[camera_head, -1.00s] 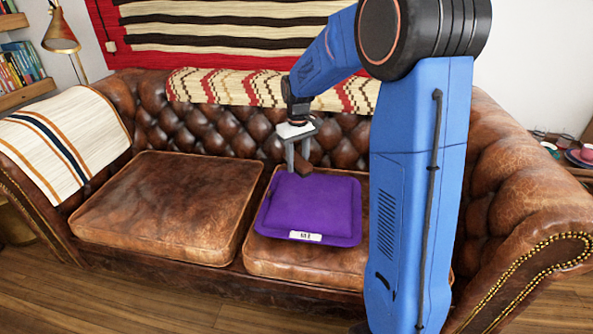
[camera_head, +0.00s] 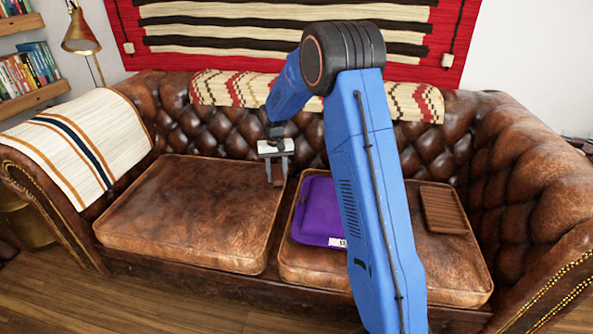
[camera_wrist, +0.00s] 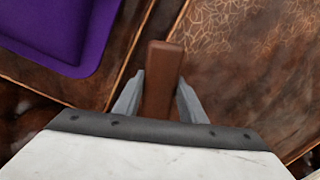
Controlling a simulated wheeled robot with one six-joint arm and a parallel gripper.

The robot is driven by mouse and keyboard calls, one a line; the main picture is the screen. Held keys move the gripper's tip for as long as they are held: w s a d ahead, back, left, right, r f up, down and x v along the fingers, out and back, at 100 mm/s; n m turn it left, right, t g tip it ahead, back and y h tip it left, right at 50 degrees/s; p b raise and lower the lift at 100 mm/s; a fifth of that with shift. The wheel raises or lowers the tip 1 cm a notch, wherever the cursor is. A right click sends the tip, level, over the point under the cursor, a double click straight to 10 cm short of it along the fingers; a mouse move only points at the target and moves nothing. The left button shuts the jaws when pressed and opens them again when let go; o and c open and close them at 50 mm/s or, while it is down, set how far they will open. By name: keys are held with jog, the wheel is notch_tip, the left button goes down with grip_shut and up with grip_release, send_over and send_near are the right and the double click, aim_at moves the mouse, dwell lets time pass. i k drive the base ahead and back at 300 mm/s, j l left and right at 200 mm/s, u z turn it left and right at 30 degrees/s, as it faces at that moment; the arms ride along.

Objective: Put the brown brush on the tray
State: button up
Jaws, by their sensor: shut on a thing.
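My gripper (camera_head: 276,178) is shut on the brown brush (camera_wrist: 160,75), which shows in the wrist view as a plain brown block between the two grey fingers (camera_wrist: 160,98). The gripper hangs in front of the sofa back, near the gap between the two seat cushions. In the head view the brush is small and hard to make out against the brown leather. The tray looks empty and is apart from the gripper.
The left seat (camera_head: 185,215) is bare. The tufted sofa back and right armrest (camera_head: 535,205) bound the seats.

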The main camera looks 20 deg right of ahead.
aim_at(442, 210)
jog(key=i+j+z, duration=0.15)
jog(key=j+z, duration=0.15)
jog(key=i+j+z, duration=0.15)
jog(key=j+z, duration=0.2)
jog(key=k+l+z, duration=0.2)
jog(key=l, duration=0.2)
jog(key=i+l+z, duration=0.2)
jog(key=l, duration=0.2)
jog(key=l+z, duration=0.05)
